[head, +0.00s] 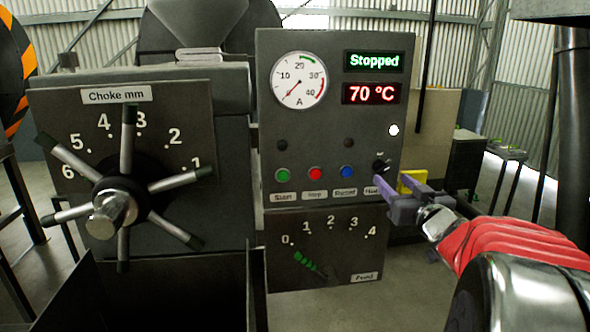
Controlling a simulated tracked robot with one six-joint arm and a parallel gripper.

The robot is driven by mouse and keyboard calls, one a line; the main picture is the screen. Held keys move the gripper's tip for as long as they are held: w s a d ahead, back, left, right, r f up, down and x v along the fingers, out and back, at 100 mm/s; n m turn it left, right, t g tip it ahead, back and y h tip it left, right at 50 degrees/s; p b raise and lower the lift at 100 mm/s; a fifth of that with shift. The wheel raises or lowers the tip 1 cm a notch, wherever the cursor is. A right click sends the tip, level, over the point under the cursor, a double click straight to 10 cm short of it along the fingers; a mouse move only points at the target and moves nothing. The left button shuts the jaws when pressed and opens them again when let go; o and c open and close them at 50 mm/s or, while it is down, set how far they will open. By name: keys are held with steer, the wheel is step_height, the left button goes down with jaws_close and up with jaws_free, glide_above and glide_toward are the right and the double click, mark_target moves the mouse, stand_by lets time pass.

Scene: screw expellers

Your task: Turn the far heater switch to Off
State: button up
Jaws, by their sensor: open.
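A small black rotary switch (380,166) sits at the lower right of the grey control panel (330,130), above a label that starts with "H" and is partly covered. Tiny marks above the switch are too small to read, so I cannot tell its setting. My gripper (386,194) is open, with grey-purple fingers just below and right of the switch. The fingers overlap the panel's lower right edge in the picture. I cannot tell whether they touch the switch or panel. No second heater switch is visible.
Green (281,174), red (315,174) and blue (347,172) buttons are left of the switch. The displays read "Stopped" (373,61) and "70 °C" (371,93). A spoked choke wheel (116,208) juts out at left. A yellow object (413,180) is behind my gripper.

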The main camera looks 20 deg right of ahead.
mark_target(383, 172)
steer(key=shift+x, duration=3.05)
